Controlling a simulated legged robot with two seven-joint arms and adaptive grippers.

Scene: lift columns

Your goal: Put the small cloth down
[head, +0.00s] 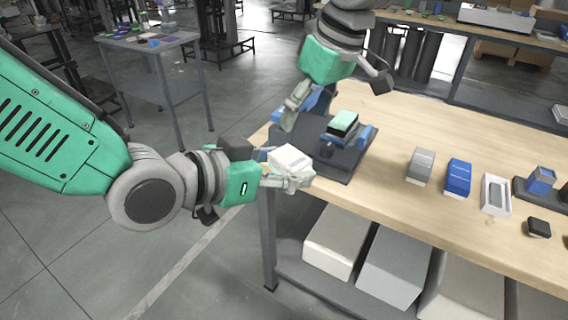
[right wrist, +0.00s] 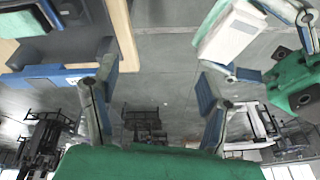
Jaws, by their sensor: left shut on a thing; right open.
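The small cloth (head: 291,158) looks like a white, folded, block-like pad. My left gripper (head: 285,171) is shut on it and holds it at the near left corner of the table, beside the dark fixture. Whether it touches the table cannot be told. In the right wrist view the white pad (right wrist: 229,36) shows at the upper right, with my left gripper (right wrist: 285,75) next to it. My right gripper (head: 302,104) is open and empty above the back left of the fixture; its spread fingers also show in the right wrist view (right wrist: 153,85).
A dark fixture (head: 352,168) with blue supports carries a teal-topped block (head: 343,122). To the right on the wooden table (head: 400,125) stand a grey box (head: 421,165), a blue box (head: 458,177) and a white tray (head: 496,195). Bare wood lies between fixture and boxes.

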